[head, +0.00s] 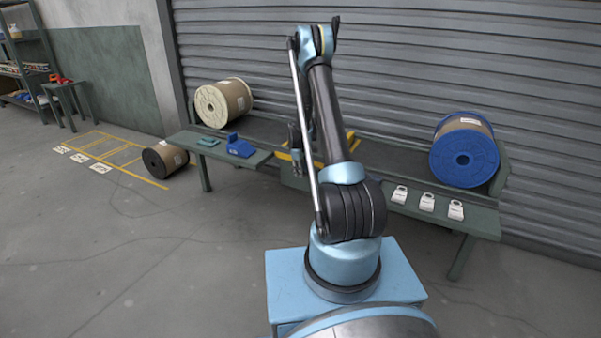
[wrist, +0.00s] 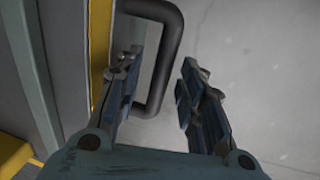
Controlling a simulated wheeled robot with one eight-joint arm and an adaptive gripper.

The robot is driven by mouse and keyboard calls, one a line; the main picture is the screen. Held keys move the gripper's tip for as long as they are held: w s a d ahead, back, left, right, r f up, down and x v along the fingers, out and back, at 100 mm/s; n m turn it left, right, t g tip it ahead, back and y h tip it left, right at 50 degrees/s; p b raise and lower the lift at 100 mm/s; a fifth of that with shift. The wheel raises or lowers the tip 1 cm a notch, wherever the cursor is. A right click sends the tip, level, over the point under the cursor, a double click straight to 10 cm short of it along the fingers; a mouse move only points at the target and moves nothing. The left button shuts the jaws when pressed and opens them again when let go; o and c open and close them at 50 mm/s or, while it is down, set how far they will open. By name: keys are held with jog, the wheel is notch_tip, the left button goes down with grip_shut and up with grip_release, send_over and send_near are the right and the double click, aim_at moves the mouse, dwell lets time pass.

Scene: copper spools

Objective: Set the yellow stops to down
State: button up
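In the head view, yellow parts (head: 284,156) show at the middle of the green bench, partly hidden behind my arm. I cannot tell whether these are the stops or how they are set. In the wrist view, a yellow bar (wrist: 98,45) runs along a grey-green frame at the left, with a dark bent handle (wrist: 172,50) beside it. Another yellow piece (wrist: 14,155) shows at the lower left. My gripper (wrist: 162,62) is open, its fingers on either side of the handle in the picture. I cannot tell whether they touch it.
A cream-flanged spool (head: 224,102) stands at the bench's left, a blue-flanged spool (head: 464,150) at its right. A blue tool (head: 240,147) and white tags, one here (head: 427,202), lie on the bench. A black spool (head: 165,159) is on the floor. The left foreground floor is clear.

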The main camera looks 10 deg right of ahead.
grip_shut()
notch_tip(320, 180, down, 6)
jog(key=shift+f, duration=0.25)
dwell(0.3)
grip_release()
jog(key=shift+w+f, duration=0.1)
jog(key=shift+f, duration=0.05)
notch_tip(320, 180, up, 12)
jog(key=s+a, duration=0.1)
jog(key=s, duration=0.1)
jog(key=shift+a, duration=0.15)
